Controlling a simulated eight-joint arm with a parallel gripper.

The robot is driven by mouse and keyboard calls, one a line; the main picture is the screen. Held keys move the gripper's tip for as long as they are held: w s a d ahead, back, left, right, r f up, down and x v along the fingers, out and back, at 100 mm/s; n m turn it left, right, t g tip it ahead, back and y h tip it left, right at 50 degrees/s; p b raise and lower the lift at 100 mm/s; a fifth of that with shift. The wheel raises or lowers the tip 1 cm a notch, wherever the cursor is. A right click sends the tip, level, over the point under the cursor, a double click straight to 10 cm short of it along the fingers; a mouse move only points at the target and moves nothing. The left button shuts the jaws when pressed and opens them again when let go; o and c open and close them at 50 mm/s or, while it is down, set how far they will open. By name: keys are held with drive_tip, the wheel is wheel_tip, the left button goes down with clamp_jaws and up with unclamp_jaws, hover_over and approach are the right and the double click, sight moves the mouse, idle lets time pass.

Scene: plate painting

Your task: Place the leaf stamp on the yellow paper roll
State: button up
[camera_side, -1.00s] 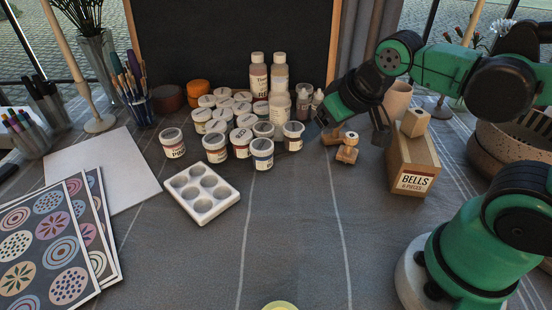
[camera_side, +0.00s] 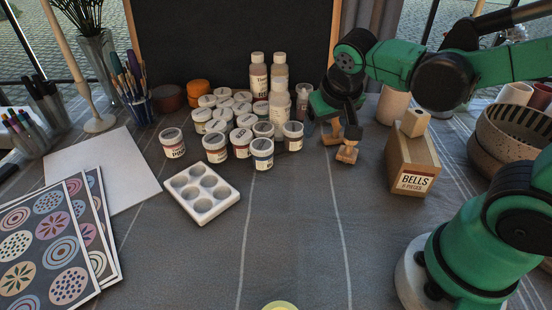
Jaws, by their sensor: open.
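Two small wooden stamps stand on the cloth right of the paint jars, a rear one (camera_side: 331,137) and a front one (camera_side: 347,153). I cannot tell which has the leaf. My gripper (camera_side: 342,128) is open and points down at these stamps. Its dark fingers partly cover the tops of both, and I cannot tell whether they touch. A pale yellow round thing (camera_side: 281,305) is cut off by the bottom edge and may be the yellow paper roll; only its top shows.
A wooden BELLS box (camera_side: 411,165) with a beige block (camera_side: 415,122) on top stands right of the stamps. Paint jars (camera_side: 241,142) and bottles crowd the left. A white palette (camera_side: 202,192) lies in front of them. The front middle cloth is clear.

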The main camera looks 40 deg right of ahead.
sight(349, 147)
drive_tip(key=d+f+m+g+h, duration=0.1)
drive_tip(key=m+h, duration=0.1)
drive_tip(key=m, duration=0.2)
drive_tip(key=w+d+f+m+g+h, duration=0.1)
drive_tip(key=d+f+m+g+h, duration=0.1)
drive_tip(key=m+h, duration=0.1)
drive_tip(key=w+d+f+m+g+h, duration=0.1)
drive_tip(key=f+m+g+h, duration=0.1)
drive_tip(key=m, duration=0.3)
drive_tip(key=shift+w+d+h, duration=0.15)
drive_tip(key=shift+d+h, duration=0.2)
drive_tip(key=shift+h, duration=0.25)
drive_tip(key=m+g, duration=0.1)
drive_tip(key=s+f+m+h, duration=0.1)
drive_tip(key=m, duration=0.1)
drive_tip(key=shift+f+m+g+h, duration=0.2)
drive_tip(key=shift+m+g+h, duration=0.1)
drive_tip(key=shift+g, duration=0.1)
drive_tip(key=shift+s+d+f, duration=0.1)
drive_tip(key=shift+d+f, duration=0.05)
drive_tip(key=shift+d, duration=0.1)
drive_tip(key=shift+x, duration=2.55)
clamp_jaws()
